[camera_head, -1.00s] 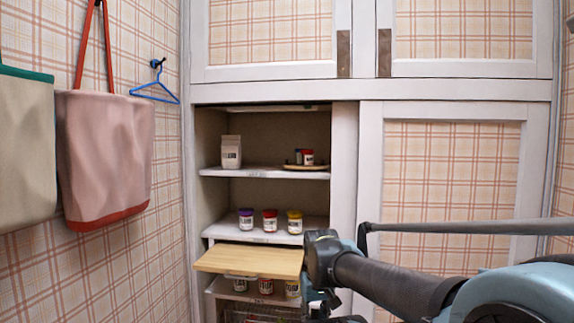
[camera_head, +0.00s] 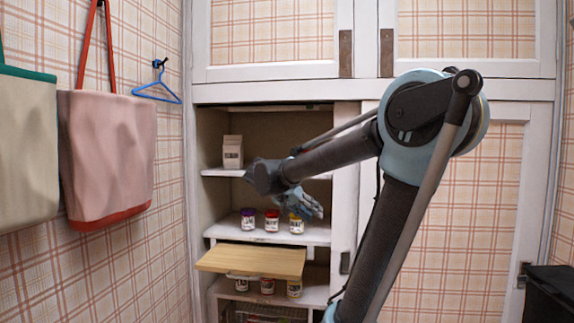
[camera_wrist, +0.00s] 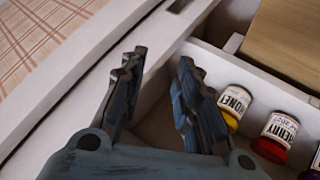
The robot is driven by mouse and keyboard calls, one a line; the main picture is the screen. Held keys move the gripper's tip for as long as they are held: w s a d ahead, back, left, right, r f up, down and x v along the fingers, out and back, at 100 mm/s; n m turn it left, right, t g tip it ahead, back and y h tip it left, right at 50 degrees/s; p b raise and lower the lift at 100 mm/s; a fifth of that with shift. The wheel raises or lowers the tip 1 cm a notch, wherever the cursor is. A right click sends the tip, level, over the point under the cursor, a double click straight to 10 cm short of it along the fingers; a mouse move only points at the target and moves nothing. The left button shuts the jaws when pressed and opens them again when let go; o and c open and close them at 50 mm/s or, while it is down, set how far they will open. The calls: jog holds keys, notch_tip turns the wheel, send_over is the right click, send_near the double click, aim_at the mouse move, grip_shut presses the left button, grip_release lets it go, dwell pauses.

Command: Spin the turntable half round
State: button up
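The turntable, a round tray on the right of the upper shelf (camera_head: 222,172), is hidden behind my arm in the head view. It does not clearly show in the wrist view. My gripper (camera_head: 312,208) is in front of the cupboard opening, just above the yellow-lidded jar (camera_head: 297,225) in the picture. In the wrist view my gripper (camera_wrist: 162,68) has its two fingers apart with nothing between them. The honey jar with a yellow lid (camera_wrist: 236,104) is to the right of the fingers, apart from them.
A red-lidded jar (camera_head: 272,222) and a purple-lidded jar (camera_head: 248,221) share the lower shelf (camera_head: 225,232). A wooden board (camera_head: 250,260) juts out below. A white door frame (camera_head: 345,190) borders the opening on the right.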

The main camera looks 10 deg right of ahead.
jog(key=w+a+r+m+t+h, duration=0.55)
jog(key=w+a+r, duration=1)
jog(key=a, duration=0.35)
jog(key=shift+m+g, duration=0.25)
jog(key=x, duration=1.6)
jog(key=shift+s+d+r, duration=0.15)
jog(key=shift+d+r, duration=0.1)
jog(key=shift+d, duration=0.2)
grip_shut()
jog(key=shift+a, duration=0.2)
jog(key=shift+d, duration=0.15)
